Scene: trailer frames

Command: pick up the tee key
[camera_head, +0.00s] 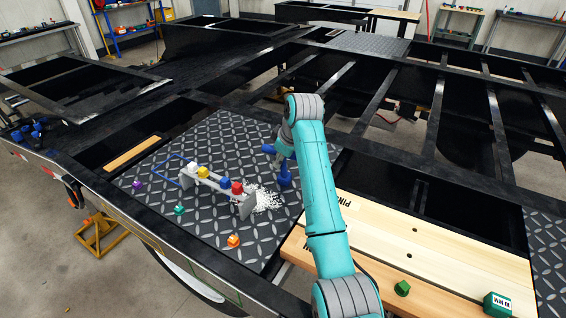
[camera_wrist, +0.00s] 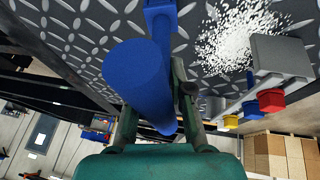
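The blue tee key (camera_head: 283,168) is at my gripper in the head view, above the right part of the dark tread plate. In the wrist view its thick blue crossbar (camera_wrist: 138,75) fills the middle, with the stem (camera_wrist: 160,20) running to the top edge. My gripper (camera_wrist: 158,108) has a finger on either side of the crossbar, leaning in against it, and appears shut on it. Part of the left finger is hidden behind the bar. In the head view my arm hides the gripper's fingers (camera_head: 282,150). I cannot tell whether the key's lower end touches the plate.
A grey rack with coloured blocks (camera_head: 219,185) stands left of the key, beside white granules (camera_head: 267,200). Small purple, teal and orange pieces lie on the tread plate (camera_head: 200,240). Wooden boards (camera_head: 400,235) lie at right, with a green nut (camera_head: 402,288) and green box (camera_head: 497,304).

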